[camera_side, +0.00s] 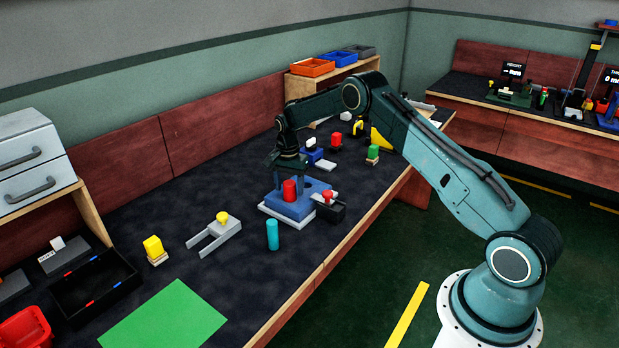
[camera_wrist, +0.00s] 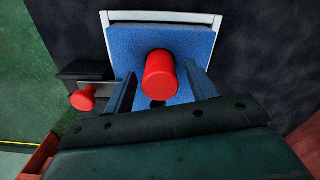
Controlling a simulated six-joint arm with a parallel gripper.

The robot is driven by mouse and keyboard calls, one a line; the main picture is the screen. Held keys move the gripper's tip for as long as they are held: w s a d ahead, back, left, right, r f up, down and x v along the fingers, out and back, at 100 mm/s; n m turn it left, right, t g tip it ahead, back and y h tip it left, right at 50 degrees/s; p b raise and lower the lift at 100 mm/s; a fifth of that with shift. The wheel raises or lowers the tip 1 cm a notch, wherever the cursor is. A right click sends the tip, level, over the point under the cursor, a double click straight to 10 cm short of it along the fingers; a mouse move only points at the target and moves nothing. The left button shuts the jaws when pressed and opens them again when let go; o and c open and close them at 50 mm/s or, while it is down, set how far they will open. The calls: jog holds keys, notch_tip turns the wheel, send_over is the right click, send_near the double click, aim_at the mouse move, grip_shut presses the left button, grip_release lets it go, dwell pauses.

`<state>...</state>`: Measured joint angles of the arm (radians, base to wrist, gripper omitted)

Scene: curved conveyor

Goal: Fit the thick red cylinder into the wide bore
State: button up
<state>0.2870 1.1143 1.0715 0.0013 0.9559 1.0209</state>
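The thick red cylinder (camera_side: 290,191) stands upright at the blue block (camera_side: 313,190), and it also shows in the wrist view (camera_wrist: 161,75). I cannot tell how deep it sits in a bore. The blue block (camera_wrist: 125,45) rests on a pale base plate. A dark round hole (camera_wrist: 157,104) shows in the block beside the cylinder, on the side towards my wrist. My gripper (camera_side: 289,178) points down over the block. In the wrist view its two fingers (camera_wrist: 161,70) stand on either side of the cylinder, with a visible gap on each side.
A dark box holding a red-knobbed piece (camera_wrist: 83,97) stands close beside the block. A teal cylinder (camera_side: 272,235) stands in front. A grey forked fixture (camera_side: 215,236) with a yellow knob lies to the left. A green mat (camera_side: 165,318) has free room.

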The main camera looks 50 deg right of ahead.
jog(key=shift+r, duration=0.1)
notch_tip(320, 180, up, 12)
dwell(0.9)
jog(key=shift+r, duration=0.1)
jog(key=s+a+r+n+t, duration=0.1)
jog(key=s+a+r+n, duration=0.4)
jog(key=s+r, duration=0.45)
jog(key=s+a+r+n+t, duration=0.2)
jog(key=s+a+r, duration=0.5)
jog(key=r, duration=0.4)
jog(key=s+a+f+n+t, duration=0.1)
jog(key=s+n, duration=0.3)
jog(key=s, duration=0.8)
jog(key=s+a+f+n+t, duration=0.1)
jog(key=s+a+n, duration=0.3)
jog(key=s, duration=0.8)
jog(key=shift+s+a+f+t, duration=0.15)
jog(key=shift+s+a+t, duration=0.05)
jog(key=shift+s+t, duration=0.1)
